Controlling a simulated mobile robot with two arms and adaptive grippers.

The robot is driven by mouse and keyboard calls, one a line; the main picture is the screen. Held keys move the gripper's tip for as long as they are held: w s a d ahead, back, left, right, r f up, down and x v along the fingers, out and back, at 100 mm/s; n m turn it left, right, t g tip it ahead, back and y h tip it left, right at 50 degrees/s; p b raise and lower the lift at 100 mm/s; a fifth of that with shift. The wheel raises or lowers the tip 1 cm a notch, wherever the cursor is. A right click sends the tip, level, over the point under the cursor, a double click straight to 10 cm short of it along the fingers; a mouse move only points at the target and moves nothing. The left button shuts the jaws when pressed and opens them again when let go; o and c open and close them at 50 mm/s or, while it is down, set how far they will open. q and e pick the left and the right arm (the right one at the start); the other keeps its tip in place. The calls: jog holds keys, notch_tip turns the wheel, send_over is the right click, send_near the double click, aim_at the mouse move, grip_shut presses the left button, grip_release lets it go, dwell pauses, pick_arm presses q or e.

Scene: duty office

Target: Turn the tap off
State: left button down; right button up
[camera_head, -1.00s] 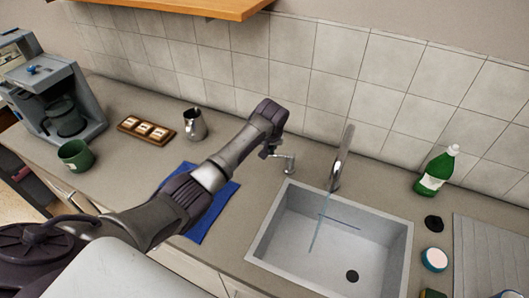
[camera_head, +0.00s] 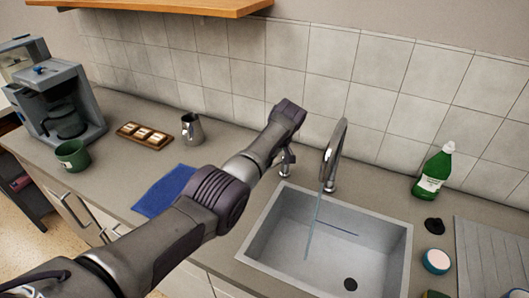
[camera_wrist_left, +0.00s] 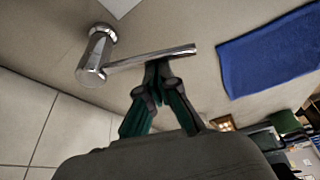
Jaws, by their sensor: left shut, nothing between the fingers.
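The chrome tap spout (camera_head: 335,155) stands at the back of the sink (camera_head: 262,246), and a thin stream of water (camera_head: 313,228) runs from it into the basin. The tap's separate handle (camera_head: 285,171) stands on the counter left of the spout, partly hidden by my left arm. In the left wrist view the handle is a chrome post with a long lever (camera_wrist_left: 150,58). My left gripper (camera_wrist_left: 158,76) is shut and empty, its fingertips right beside the lever near its free end; I cannot tell whether they touch. In the head view its fingers (camera_head: 288,153) are mostly hidden.
A blue cloth (camera_head: 165,190) lies on the counter left of the sink. A metal jug (camera_head: 192,130), green mug (camera_head: 72,155) and coffee machine (camera_head: 60,105) stand further left. A green bottle (camera_head: 433,172) is right of the spout. The tiled wall (camera_head: 375,80) is close behind.

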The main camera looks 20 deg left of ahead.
pick_arm(q)
jog(key=shift+s+d+n, duration=0.3)
jog(key=shift+d+n, duration=0.2)
jog(key=shift+n, duration=0.2)
jog(key=shift+s+d, duration=0.2)
jog(key=shift+d, duration=0.4)
pick_arm(e)
jog(key=shift+a+r, duration=0.15)
jog(key=shift+a, duration=0.4)
pick_arm(q)
jog(key=shift+d, duration=0.15)
pick_arm(e)
jog(key=shift+d, duration=0.2)
pick_arm(q)
jog(key=shift+p, duration=0.3)
pick_arm(e)
jog(key=shift+r, duration=0.1)
